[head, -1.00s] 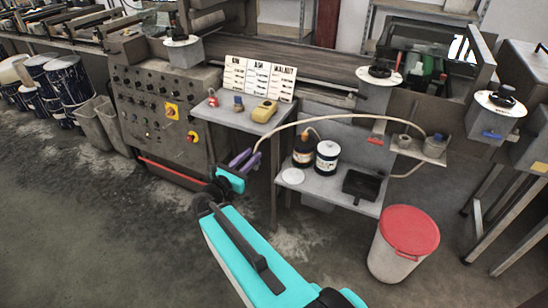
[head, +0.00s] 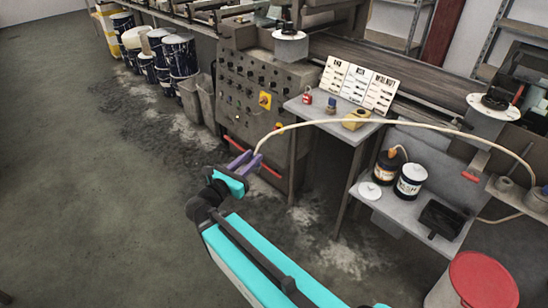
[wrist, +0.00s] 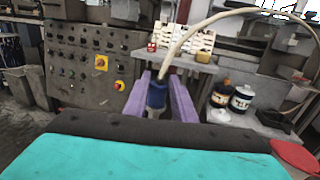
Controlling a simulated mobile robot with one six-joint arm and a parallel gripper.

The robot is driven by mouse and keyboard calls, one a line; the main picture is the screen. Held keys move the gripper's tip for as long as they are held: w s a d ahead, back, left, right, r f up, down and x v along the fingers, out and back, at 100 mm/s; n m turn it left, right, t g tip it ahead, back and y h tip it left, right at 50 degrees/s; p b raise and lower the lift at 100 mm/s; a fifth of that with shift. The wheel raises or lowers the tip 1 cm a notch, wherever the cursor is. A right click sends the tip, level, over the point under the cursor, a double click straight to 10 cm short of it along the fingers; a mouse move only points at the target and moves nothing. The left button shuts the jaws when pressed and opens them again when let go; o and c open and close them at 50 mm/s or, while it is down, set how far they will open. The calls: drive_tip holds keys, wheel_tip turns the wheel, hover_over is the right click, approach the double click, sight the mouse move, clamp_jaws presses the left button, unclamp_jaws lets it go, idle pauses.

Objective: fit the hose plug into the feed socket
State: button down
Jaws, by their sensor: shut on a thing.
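My gripper (head: 243,162) has purple fingers and is shut on the hose plug (wrist: 157,95), a dark blue cylinder between the fingers in the wrist view. The pale hose (head: 380,121) rises from the plug and arcs to the right. It ends near a small shelf (head: 520,203) with grey cylindrical fittings (head: 505,187) at the right edge. I cannot tell which fitting, if any, is the feed socket. The gripper is in open air, left of the small table and in front of the control cabinet.
The control cabinet (head: 250,105) stands behind. A small table (head: 310,110) holds a yellow device (head: 356,119). A lower shelf (head: 395,208) holds tins (head: 411,179) and a black tray (head: 442,217). A red-lidded bin (head: 483,280) stands front right. The left floor is clear.

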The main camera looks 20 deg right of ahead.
drive_tip(key=a, duration=0.4)
drive_tip(key=shift+r, duration=0.3)
drive_tip(key=shift+s+a+n+t+y, duration=0.1)
drive_tip(key=shift+n+t+y, duration=0.2)
drive_tip(key=shift+t, duration=0.1)
